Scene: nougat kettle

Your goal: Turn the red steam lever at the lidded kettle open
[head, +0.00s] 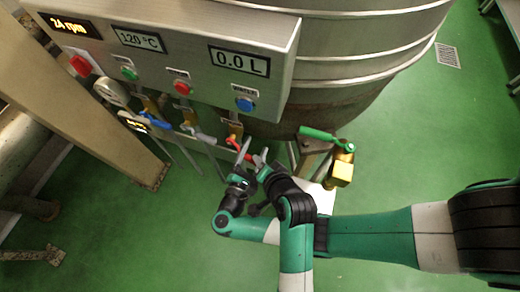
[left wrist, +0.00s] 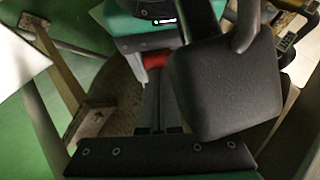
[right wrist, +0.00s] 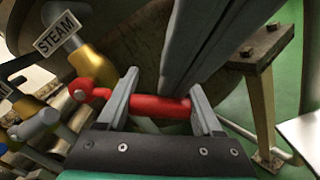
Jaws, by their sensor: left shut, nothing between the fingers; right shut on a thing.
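The red steam lever (head: 238,143) sits below the right part of the control panel, beside the kettle (head: 345,60). In the right wrist view the lever (right wrist: 160,108) runs sideways from its pivot on a brass valve (right wrist: 92,68), under a "STEAM" tag (right wrist: 58,32). My right gripper (right wrist: 162,92) is shut on the lever, with a finger at each side. My left gripper (left wrist: 160,92) is shut and empty. Its grey fingers reach close to the lever; I cannot tell whether they touch it. In the left wrist view, a piece of red (left wrist: 155,61) shows behind them.
The control panel (head: 190,75) carries displays and buttons. A blue lever (head: 155,121) and a grey lever (head: 200,134) sit left of the red one. A green-handled valve (head: 320,134) sits to the right. My two arms are close together. Green floor (head: 400,150) is clear on the right.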

